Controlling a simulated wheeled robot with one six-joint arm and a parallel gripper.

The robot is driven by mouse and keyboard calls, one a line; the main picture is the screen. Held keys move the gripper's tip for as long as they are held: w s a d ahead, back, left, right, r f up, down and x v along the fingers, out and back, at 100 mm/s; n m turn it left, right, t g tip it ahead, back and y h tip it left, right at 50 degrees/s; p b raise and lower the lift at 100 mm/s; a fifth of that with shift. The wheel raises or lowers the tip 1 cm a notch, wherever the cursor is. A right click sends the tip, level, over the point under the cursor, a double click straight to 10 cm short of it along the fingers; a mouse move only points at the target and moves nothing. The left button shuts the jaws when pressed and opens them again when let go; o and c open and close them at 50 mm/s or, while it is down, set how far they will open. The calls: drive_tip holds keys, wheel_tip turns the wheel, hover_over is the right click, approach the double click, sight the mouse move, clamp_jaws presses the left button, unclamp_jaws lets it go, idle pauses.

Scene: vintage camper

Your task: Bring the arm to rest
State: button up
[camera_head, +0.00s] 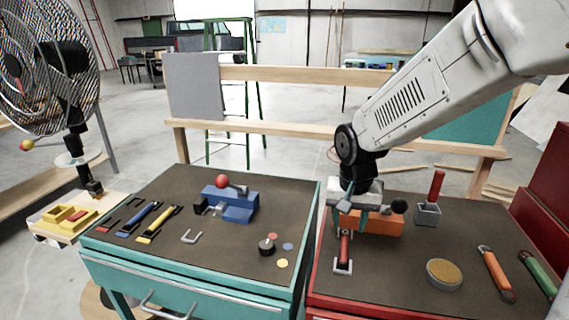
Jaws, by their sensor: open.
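My arm comes in from the upper right and reaches down over the red workbench (314,270). My gripper (350,218) hangs pointing down near the bench's left edge, with its fingers apart. It is just above a red-handled piece (344,247) that stands at a small light bracket (343,268). An orange block-like piece (384,222) with a dark knob is right behind and beside the fingers, partly hidden by them. I cannot tell whether the fingers touch either piece. I see nothing held between them.
On the red bench are a grey holder (428,214) with a red-handled tool, a round tin (444,274), and orange (496,272) and green (538,270) tools. The teal bench (190,287) carries a blue vise (236,206) and small tools. A fan (45,70) stands left.

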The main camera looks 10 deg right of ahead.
drive_tip(key=s+d+r+n, duration=0.2)
drive_tip(key=s+r, duration=0.3)
drive_tip(key=s, duration=0.7)
drive_tip(key=s+d+r+n, duration=0.1)
drive_tip(key=s+r, duration=0.4)
drive_tip(key=s, duration=0.6)
drive_tip(key=shift+s+d+r+n+y, duration=0.3)
drive_tip(key=shift+s+d+n, duration=0.1)
drive_tip(key=shift+n, duration=0.2)
